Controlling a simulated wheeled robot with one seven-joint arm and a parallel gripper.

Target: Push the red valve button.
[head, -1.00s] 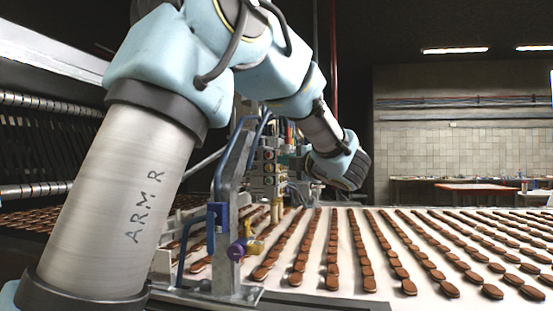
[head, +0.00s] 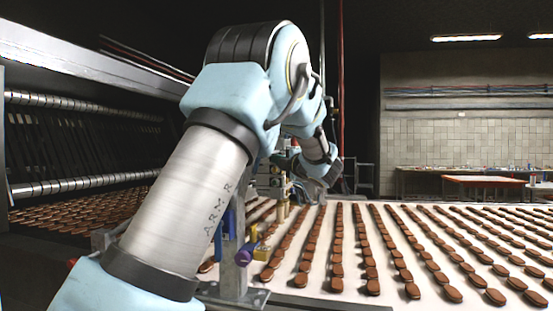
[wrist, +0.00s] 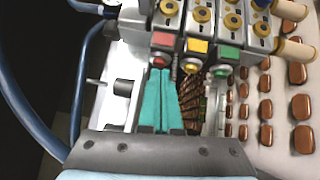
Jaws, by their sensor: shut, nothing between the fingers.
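In the wrist view the red valve button (wrist: 160,61) is a small round red knob below a red label plate (wrist: 162,39), at the left of a row of valves. My gripper (wrist: 160,72) has teal fingers closed together, with nothing between them. Their tips overlap the lower edge of the red button in the picture; I cannot tell whether they touch it. In the head view the valve block (head: 268,182) is mostly hidden behind my arm, and the fingers cannot be made out.
A yellow button (wrist: 190,65) and a green button (wrist: 221,71) sit just right of the red one. A blue hose (wrist: 30,110) runs at the left. A metal bracket (head: 238,278) stands before the conveyor (head: 318,225) with rows of brown biscuits.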

